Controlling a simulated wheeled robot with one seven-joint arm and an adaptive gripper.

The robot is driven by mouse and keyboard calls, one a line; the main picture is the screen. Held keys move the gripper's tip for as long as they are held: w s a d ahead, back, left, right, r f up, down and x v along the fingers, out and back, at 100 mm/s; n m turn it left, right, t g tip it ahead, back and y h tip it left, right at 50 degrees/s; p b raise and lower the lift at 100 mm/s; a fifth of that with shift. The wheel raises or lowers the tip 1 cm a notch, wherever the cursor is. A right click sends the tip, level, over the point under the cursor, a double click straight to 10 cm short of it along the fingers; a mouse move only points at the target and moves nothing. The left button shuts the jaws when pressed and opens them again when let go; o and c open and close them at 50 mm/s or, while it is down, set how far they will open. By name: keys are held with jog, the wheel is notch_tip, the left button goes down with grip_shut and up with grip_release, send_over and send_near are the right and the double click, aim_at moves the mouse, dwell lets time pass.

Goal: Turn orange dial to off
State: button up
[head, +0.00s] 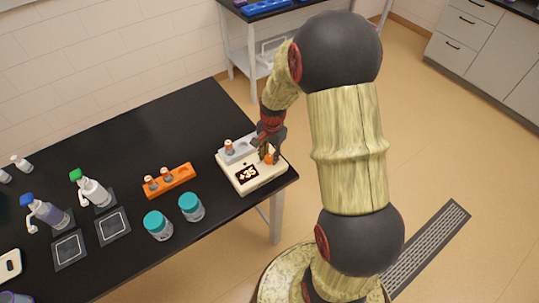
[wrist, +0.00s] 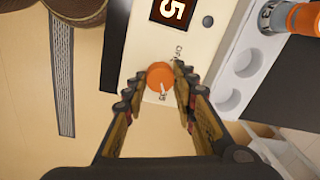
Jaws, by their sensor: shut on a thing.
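The orange dial (wrist: 160,76) sits on the cream face of a bench device (head: 240,182). A pale pointer line on the dial runs toward its lower edge in the wrist view; the small printing around it is too small to read surely. My gripper (wrist: 158,86) has one finger on either side of the dial and is shut on it. In the head view my gripper (head: 268,148) is over the device's right end and largely hides the dial. The device's dark display (head: 246,173) is lit with digits; a "5" shows in the wrist view.
The device's grey block (head: 238,151) holds an orange-banded vial (head: 228,145). An orange rack (head: 168,181) with vials and two teal-lidded jars (head: 190,206) stand to the left. Bottles stand farther left. The black table's (head: 150,125) back part is clear.

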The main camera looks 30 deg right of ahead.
jog(key=n+p, duration=0.1)
jog(key=n, duration=1.1)
jog(key=shift+w+n+g+p, duration=0.15)
jog(key=shift+n+g+p, duration=0.15)
jog(key=shift+p, duration=0.1)
jog(key=n, duration=0.6)
jog(key=shift+p, duration=0.3)
jog(key=n, duration=0.6)
jog(key=shift+w+n+g+p, duration=0.1)
jog(key=shift+n+g+p, duration=0.2)
jog(key=shift+n+p, duration=0.1)
jog(key=o, duration=1.2)
jog(key=shift+c, duration=0.2)
jog(key=shift+r, duration=0.1)
